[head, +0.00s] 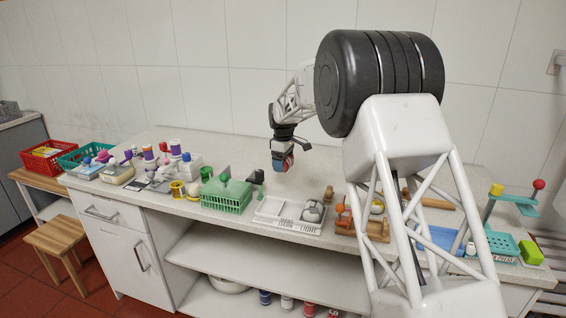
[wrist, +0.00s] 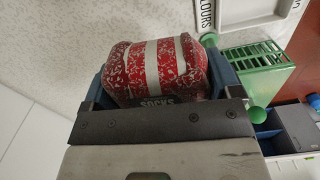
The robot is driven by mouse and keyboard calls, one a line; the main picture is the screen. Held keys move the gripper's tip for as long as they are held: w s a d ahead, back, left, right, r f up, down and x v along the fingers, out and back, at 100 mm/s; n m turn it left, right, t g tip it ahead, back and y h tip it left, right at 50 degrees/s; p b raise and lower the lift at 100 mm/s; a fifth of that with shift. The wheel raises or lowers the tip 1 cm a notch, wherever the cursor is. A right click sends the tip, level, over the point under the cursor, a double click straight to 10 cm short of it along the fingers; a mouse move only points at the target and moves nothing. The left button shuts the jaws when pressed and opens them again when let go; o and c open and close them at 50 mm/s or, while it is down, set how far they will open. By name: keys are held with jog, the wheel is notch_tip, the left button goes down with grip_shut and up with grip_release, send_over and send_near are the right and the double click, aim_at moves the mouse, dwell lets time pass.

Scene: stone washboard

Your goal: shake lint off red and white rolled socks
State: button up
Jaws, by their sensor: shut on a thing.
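The rolled socks (wrist: 155,72) are red with white stripes and covered in pale specks of lint. A dark label reading "SOCKS" shows on them. My gripper (wrist: 165,85) is shut on the socks, with a blue finger at each side of the roll. In the head view my gripper (head: 282,152) holds the socks (head: 288,163) in the air above the back part of the pale counter. The far side of the roll is hidden in both views.
Several small containers crowd the left. The counter behind them is clear. A tiled wall (head: 230,40) rises behind.

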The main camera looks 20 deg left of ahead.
jog(key=shift+r, duration=3)
notch_tip(320, 180, up, 11)
notch_tip(320, 180, down, 11)
notch_tip(320, 180, up, 11)
jog(key=shift+f, duration=0.1)
